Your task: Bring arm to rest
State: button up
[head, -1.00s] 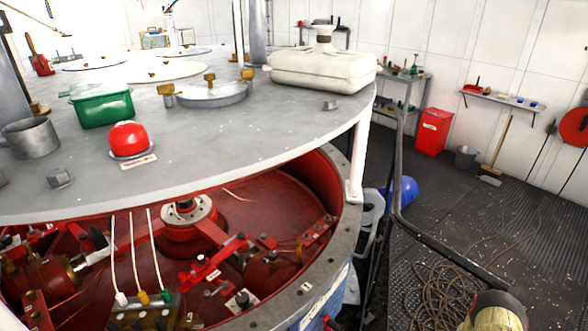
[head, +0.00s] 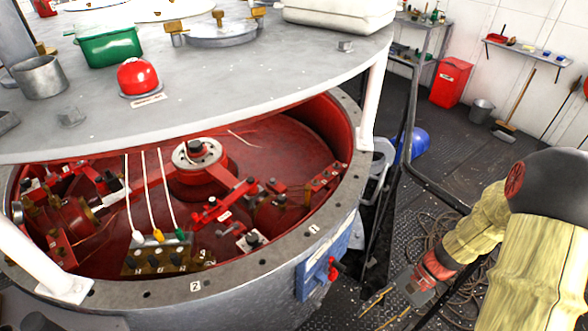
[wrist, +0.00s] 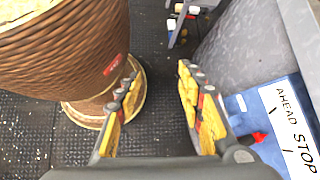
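My arm reaches in at the lower right of the head view, its links wrapped in a yellowish cover. My gripper (head: 378,305) is low, to the right of the big round machine's (head: 250,262) side wall. In the wrist view my gripper (wrist: 158,82) is open, its two yellow-padded fingers wide apart with nothing between them. Dark deck shows beyond the fingers. Nothing is seen touching the fingertips.
A blue panel (head: 318,262) with a red lever is on the machine's side; its "AHEAD STOP" label (wrist: 292,128) shows right in the wrist view. A brown ribbed drum-like object (wrist: 65,50) stands left of the fingers. A railing (head: 408,135) and coiled rope (head: 425,225) are nearby.

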jog(key=s+a+r+n+t+h, duration=0.1)
jog(key=r+n+t+h, duration=0.3)
jog(key=r, duration=1.1)
jog(key=s+a+r+n+t+h, duration=0.2)
jog(key=r+n+t+h, duration=0.2)
jog(key=r, duration=1.1)
jog(key=shift+r+n+t, duration=0.15)
jog(key=shift+n+t, duration=0.55)
jog(key=shift+n, duration=0.4)
